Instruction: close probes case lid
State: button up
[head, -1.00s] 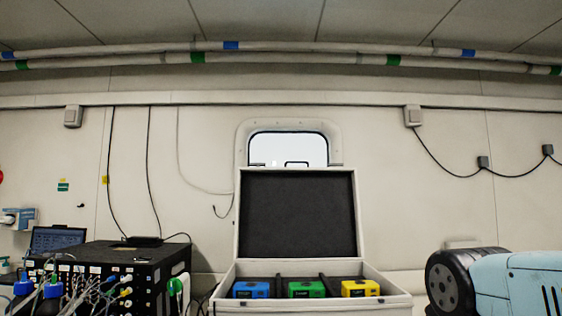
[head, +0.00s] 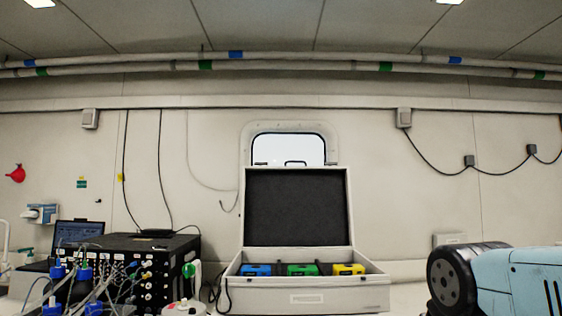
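The probes case (head: 330,299) is a pale grey box in the middle of the head view, with a small label on its front. Its lid (head: 297,208) stands open and upright at the back, showing a dark lining. Inside sit a blue probe block (head: 256,270), a green one (head: 302,269) and a yellow one (head: 348,269). My light blue arm (head: 510,280) shows at the lower right, apart from the case. My gripper's fingers are not in view.
A black instrument box (head: 150,262) with many cables and blue-capped bottles stands left of the case. A laptop (head: 78,233) is behind it. A dark cable hangs at the case's left edge. The space above and in front of the lid looks clear.

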aim_at(285, 208)
jog(key=z, duration=0.2)
jog(key=i, duration=0.9)
jog(key=u, duration=0.1)
